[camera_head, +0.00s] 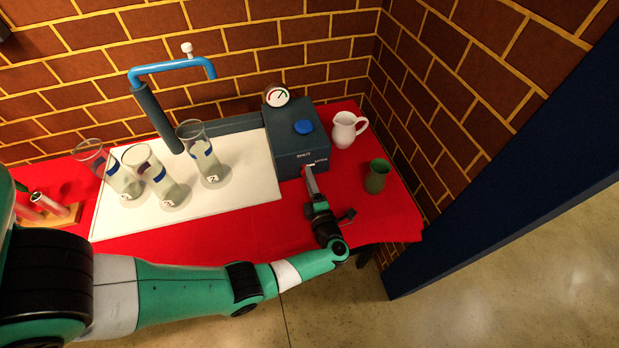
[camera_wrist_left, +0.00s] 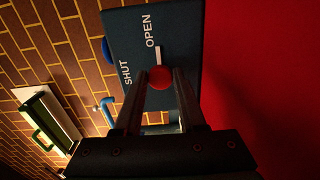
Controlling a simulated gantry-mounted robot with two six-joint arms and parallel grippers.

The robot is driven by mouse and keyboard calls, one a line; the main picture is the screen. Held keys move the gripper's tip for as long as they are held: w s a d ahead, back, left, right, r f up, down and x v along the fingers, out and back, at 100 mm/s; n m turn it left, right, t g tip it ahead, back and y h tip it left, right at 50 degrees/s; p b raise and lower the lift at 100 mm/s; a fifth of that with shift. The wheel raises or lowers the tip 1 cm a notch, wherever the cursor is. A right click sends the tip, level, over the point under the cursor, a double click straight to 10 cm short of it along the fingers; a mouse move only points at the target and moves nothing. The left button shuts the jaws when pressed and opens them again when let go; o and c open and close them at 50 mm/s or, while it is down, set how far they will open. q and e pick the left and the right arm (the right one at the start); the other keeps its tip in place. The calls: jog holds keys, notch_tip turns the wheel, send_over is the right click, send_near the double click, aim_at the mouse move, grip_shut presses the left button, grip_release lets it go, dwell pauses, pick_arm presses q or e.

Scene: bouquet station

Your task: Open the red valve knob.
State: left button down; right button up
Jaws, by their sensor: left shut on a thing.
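The red valve knob (camera_wrist_left: 160,78) is on the front face of a dark grey-blue box (camera_wrist_left: 120,30), also in the head view (camera_head: 285,150). The labels SHUT and OPEN show on that face. In the wrist view, a white mark runs from the knob along the side of the word OPEN. My left gripper (camera_wrist_left: 160,80) has its fingers on either side of the knob and is shut on it. In the head view, the left gripper (camera_head: 309,172) reaches the box front and largely hides the knob. My right gripper is not in view.
The box has a blue cap (camera_head: 303,127) on top and a gauge (camera_head: 276,95) behind. A white pitcher (camera_head: 344,133) and a green cup (camera_head: 377,177) stand to the right. Several glass cylinders (camera_head: 200,150) stand on a white mat (camera_head: 245,190) under a blue pipe (camera_head: 170,67).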

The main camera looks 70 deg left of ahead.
pick_arm(q)
jog(key=c, duration=0.5)
grip_release()
jog(key=d, duration=0.3)
jog(key=s+d, duration=0.1)
jog(key=d, duration=0.7)
jog(key=shift+s+d+p, duration=0.25)
jog(key=shift+s+p, duration=0.1)
jog(key=shift+s, duration=0.05)
